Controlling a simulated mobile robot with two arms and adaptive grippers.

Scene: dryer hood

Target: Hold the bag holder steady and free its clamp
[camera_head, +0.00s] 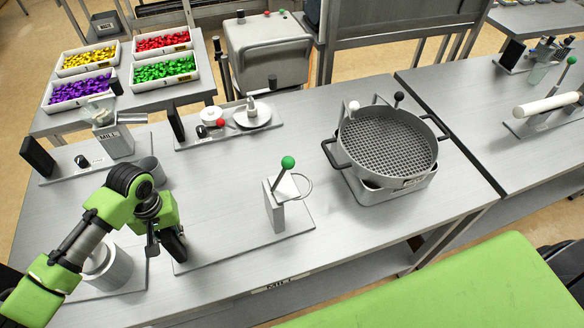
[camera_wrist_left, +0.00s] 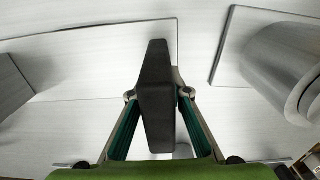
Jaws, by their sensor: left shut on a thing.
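The bag holder (camera_head: 273,208) is a grey post with a wire ring at its top, standing upright on a flat plate (camera_head: 235,243) on the table. A lever with a green ball (camera_head: 288,162) rises from the post top; I cannot tell the clamp's state. A black upright block (camera_head: 176,245) stands at the plate's left end. My left gripper (camera_head: 163,238) is shut on this block; in the left wrist view the block (camera_wrist_left: 158,95) lies between the two fingers. My right gripper is not in view.
A grey cylinder (camera_head: 110,270) stands left of my left gripper. A round sieve (camera_head: 388,145) with handles is right of the holder. A mill (camera_head: 112,140) and a scale-like station (camera_head: 252,117) stand behind. The table between holder and sieve is bare.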

